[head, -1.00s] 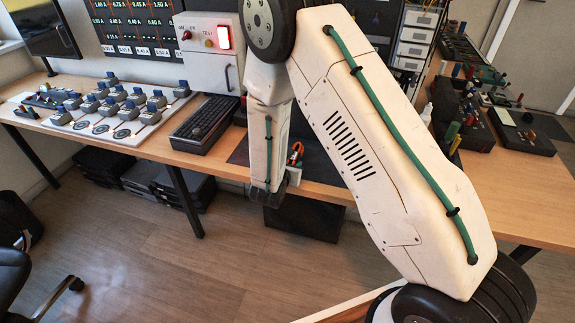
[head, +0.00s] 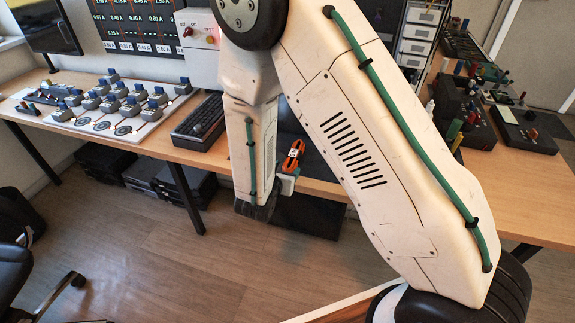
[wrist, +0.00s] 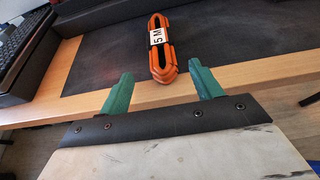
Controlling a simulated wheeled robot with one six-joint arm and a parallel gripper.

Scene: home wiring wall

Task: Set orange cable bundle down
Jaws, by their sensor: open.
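The orange cable bundle (wrist: 160,55) lies on the dark mat (wrist: 210,42) near the table's front edge, with a black band and a white label reading "5 M". It also shows in the head view (head: 293,156), just right of my forearm. My gripper (wrist: 160,90) is open, its two green fingers spread wide on either side of the bundle's near end. The fingertips sit just short of the bundle, and nothing is held between them. In the head view my arm hides most of the mat and part of the gripper.
A black keyboard (head: 199,122) lies left of the mat. A white board (head: 125,115) with several grey-blue devices is farther left. Dark boxes (head: 524,130) stand at the right. The wooden table edge (wrist: 60,108) runs beneath my gripper.

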